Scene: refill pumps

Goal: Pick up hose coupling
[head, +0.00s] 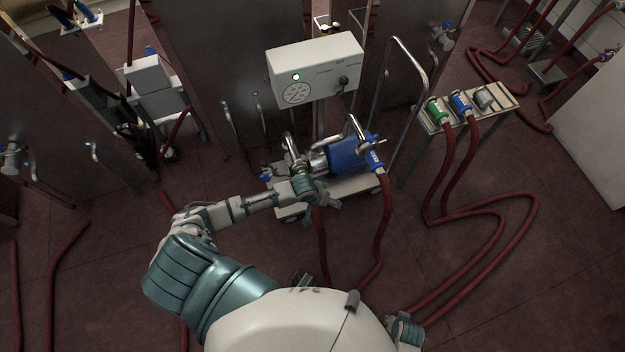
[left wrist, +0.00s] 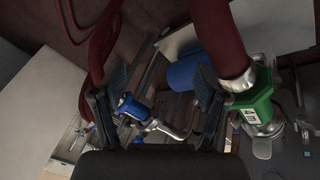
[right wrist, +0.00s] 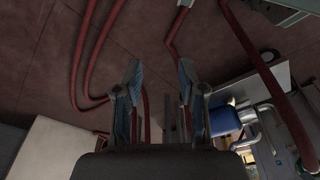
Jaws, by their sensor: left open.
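In the left wrist view a green coupling (left wrist: 254,108) with a white label joins a thick red hose to a metal fitting, just right of my left gripper (left wrist: 162,88). A blue coupling (left wrist: 135,108) on a bent metal pipe shows beyond and between the fingers. My left gripper is open and empty, and in the head view it (head: 325,197) is at the left front of the pump cart (head: 345,185). A blue coupling (head: 375,160) with a hose sits at the cart's right. My right gripper (right wrist: 160,85) is open and empty; its tips point at the floor and hoses.
A rack (head: 505,103) at the right holds a green coupling (head: 435,112), a blue one (head: 461,103) and a grey piece (head: 484,97). Red hoses (head: 500,235) loop over the floor. A metal handle (head: 415,75) rises behind.

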